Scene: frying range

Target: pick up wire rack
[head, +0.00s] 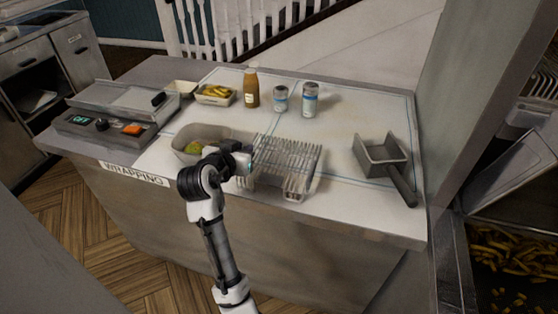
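The wire rack (291,163) is a silver metal rack with many thin parallel bars. It stands on the counter, right of centre, near the front edge. My gripper (248,160) is at the rack's left side, in front of the white tub's right end. I cannot tell whether the fingers touch the rack. The fingers are too small and dark to show whether they are open or shut. My forearm comes up from the bottom of the view.
Behind stand a brown bottle (251,88), two cans (310,100) and a food tray (215,95). A scoop (383,155) lies at right. A wrapping machine (117,112) is at left. Counter between rack and scoop is clear.

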